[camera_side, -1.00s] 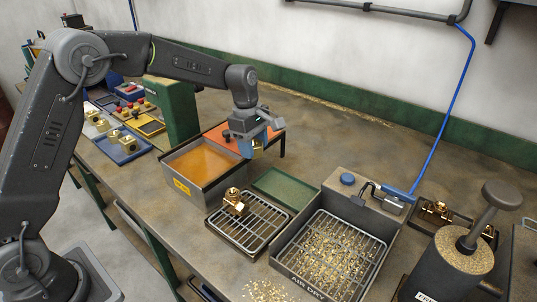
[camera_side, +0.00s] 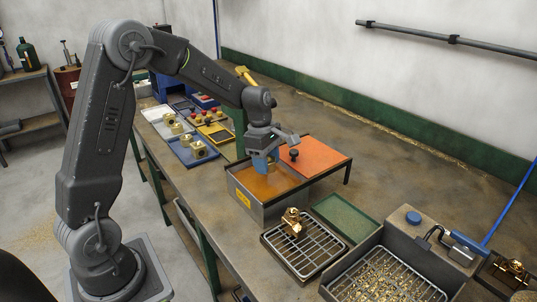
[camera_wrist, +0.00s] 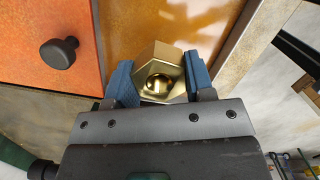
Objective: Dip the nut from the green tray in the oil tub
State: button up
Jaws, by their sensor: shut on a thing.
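The oil tub (camera_side: 262,212) is an open metal box holding amber oil (camera_side: 285,187). My gripper (camera_side: 264,172) points down over the oil. In the wrist view my gripper (camera_wrist: 160,82) has its blue jaws shut on a brass hex nut (camera_wrist: 160,55), with amber oil (camera_wrist: 185,15) behind it. The nut is hard to make out in the side view, and I cannot tell whether it touches the oil. The green tray (camera_side: 345,216) is flat and empty, to the right of the tub.
An orange lid (camera_side: 322,155) with a black knob (camera_side: 294,154) sits beside the opening. A wire rack (camera_side: 305,252) holding a brass fitting (camera_side: 293,222) stands in front of the green tray. An air-dry bin (camera_side: 385,285) is at lower right. Small trays with brass parts (camera_side: 197,150) lie left of the tub.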

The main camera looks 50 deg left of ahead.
aim_at(269, 160)
jog(key=shift+f, duration=4.9)
jog(key=shift+r, duration=0.15)
jog(key=shift+r, duration=4.85)
jog(key=shift+r, duration=0.1)
jog(key=shift+r, duration=1.9)
jog(key=shift+d, duration=0.1)
